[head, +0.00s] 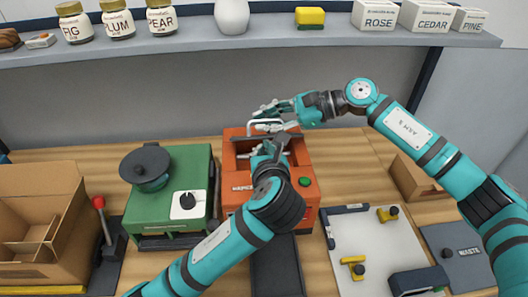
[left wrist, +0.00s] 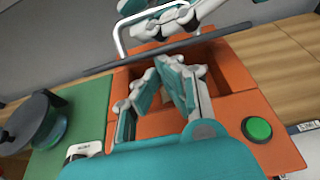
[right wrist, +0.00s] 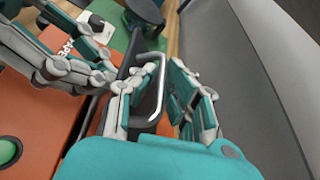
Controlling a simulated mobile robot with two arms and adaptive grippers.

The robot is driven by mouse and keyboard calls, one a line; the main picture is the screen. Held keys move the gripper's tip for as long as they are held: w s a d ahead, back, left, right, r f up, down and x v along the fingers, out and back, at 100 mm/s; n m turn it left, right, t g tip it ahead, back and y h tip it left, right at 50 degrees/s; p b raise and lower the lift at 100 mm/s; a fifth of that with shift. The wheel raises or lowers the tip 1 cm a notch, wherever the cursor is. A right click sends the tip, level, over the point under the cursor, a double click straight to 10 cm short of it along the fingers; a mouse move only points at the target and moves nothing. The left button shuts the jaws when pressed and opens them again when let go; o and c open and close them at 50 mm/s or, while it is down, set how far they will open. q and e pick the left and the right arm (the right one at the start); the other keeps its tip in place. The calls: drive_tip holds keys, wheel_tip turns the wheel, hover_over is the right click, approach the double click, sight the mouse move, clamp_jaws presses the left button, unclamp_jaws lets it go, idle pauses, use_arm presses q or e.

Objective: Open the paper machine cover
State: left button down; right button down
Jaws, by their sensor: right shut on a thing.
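The orange paper machine (head: 305,186) stands mid-table, with a green button on its front right. Its recessed inside shows in the left wrist view (left wrist: 229,80). A pale loop handle (head: 252,124) stands at a dark bar across its back part; I cannot tell the cover's exact angle. My right gripper (head: 276,117) is shut on this handle, which shows between its fingers in the right wrist view (right wrist: 159,84). My left gripper (head: 268,148) is over the machine's recess, fingers pointing inward, apparently holding nothing. How far its fingers are apart is unclear.
A green machine (head: 200,165) with a dark round pot stands just left. A cardboard box (head: 75,205) and a red-knobbed lever (head: 99,203) are further left. A white board (head: 375,250) with yellow pieces lies right. A shelf (head: 250,43) with jars runs above.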

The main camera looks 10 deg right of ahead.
drive_tip(key=c, duration=1.7)
unclamp_jaws()
drive_tip(key=shift+s+f, duration=0.3)
drive_tip(key=shift+s, duration=0.05)
use_arm(q)
drive_tip(key=shift+w+a+r, duration=0.1)
drive_tip(key=shift+w+r, duration=0.05)
drive_tip(key=shift+r, duration=0.35)
use_arm(e)
drive_tip(key=shift+f, duration=0.1)
